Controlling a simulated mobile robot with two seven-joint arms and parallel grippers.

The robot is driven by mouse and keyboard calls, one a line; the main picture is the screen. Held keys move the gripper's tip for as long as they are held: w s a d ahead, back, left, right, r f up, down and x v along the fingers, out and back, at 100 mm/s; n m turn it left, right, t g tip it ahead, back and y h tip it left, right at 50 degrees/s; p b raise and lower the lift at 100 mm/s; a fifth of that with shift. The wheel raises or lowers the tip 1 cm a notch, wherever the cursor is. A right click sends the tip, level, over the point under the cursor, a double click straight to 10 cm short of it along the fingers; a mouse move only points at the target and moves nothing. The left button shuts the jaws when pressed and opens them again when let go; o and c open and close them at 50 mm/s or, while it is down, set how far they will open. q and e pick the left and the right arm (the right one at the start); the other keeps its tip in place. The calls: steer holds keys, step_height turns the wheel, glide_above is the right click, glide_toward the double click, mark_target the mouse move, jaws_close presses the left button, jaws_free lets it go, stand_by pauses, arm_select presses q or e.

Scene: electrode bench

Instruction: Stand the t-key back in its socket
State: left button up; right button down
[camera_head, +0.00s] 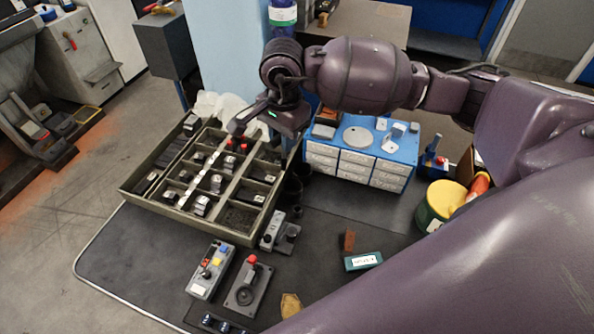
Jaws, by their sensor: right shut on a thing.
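My right gripper (262,121) is above the back part of the compartment tray (264,211), its arm reaching in from the right. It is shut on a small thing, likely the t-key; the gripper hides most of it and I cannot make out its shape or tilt. Two red-topped pieces (238,145) show just below the gripper, in or over the tray. I cannot pick out the t-key's socket for sure. My left gripper is not in view.
A green and yellow tin (440,203) stands farther right. A switch box (211,270) and a red-knobbed box (248,285) lie in front. The mat (130,262) is bare at left.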

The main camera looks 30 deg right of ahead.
steer(key=m, duration=0.2)
steer(key=f+m, duration=0.1)
steer(key=shift+w+d+f+m, duration=0.1)
steer(key=shift+m, duration=0.3)
arm_select(q)
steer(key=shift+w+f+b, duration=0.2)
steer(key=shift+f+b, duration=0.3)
steer(key=shift+b, duration=0.35)
arm_select(e)
step_height(320, 180, down, 17)
steer(key=d+m, duration=0.3)
steer(key=m, duration=3.1)
steer(key=shift+s, duration=0.2)
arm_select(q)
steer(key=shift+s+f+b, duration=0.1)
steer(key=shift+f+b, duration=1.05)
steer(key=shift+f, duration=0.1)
arm_select(e)
steer(key=shift+f, duration=2.05)
